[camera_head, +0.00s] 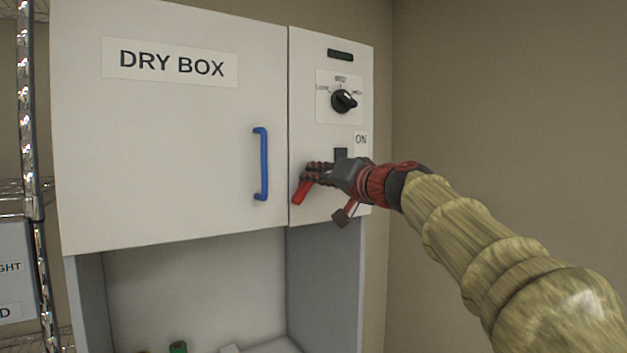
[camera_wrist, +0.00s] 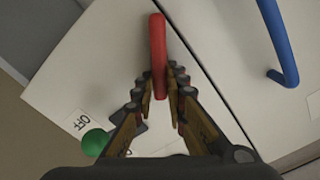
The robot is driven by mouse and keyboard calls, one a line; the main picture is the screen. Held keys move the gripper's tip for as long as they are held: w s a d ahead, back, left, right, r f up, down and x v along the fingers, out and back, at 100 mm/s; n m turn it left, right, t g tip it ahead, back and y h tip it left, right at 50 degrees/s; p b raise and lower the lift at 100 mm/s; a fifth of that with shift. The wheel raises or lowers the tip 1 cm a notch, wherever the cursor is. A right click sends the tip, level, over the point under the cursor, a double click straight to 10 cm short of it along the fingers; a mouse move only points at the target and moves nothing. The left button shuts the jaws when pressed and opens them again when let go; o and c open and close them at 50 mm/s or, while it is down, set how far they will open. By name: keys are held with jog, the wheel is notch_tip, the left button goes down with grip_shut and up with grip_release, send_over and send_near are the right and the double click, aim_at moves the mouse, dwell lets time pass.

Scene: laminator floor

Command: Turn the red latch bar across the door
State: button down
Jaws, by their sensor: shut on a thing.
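The red latch bar (camera_head: 302,191) is on the right-hand panel, beside the seam with the white dry box door (camera_head: 170,140). It slants down and slightly left, its lower end close to the seam. My gripper (camera_head: 312,176) is shut on its upper part, and the fingers hide that end. In the wrist view the bar (camera_wrist: 158,50) sticks out beyond the fingertips (camera_wrist: 158,82), and its far end comes near the seam. The door is shut, with a blue handle (camera_head: 262,164) left of the bar.
A metal rack (camera_head: 27,120) stands left. Below the door is an open bay (camera_head: 190,290).

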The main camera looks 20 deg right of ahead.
jog(key=shift+w+d+f+m, duration=0.15)
jog(key=shift+f+m, duration=0.2)
jog(key=shift+m, duration=1.45)
jog(key=shift+s+d+f+m, duration=0.15)
jog(key=shift+f+m, duration=0.25)
jog(key=shift+m, duration=1.4)
jog(key=shift+w+d+f+m, duration=0.2)
jog(key=shift+f+m, duration=0.15)
jog(key=shift+m, duration=1.45)
jog(key=shift+f, duration=0.1)
jog(key=c, duration=1.8)
grip_release()
jog(key=shift+s, duration=0.1)
jog(key=v, duration=1.2)
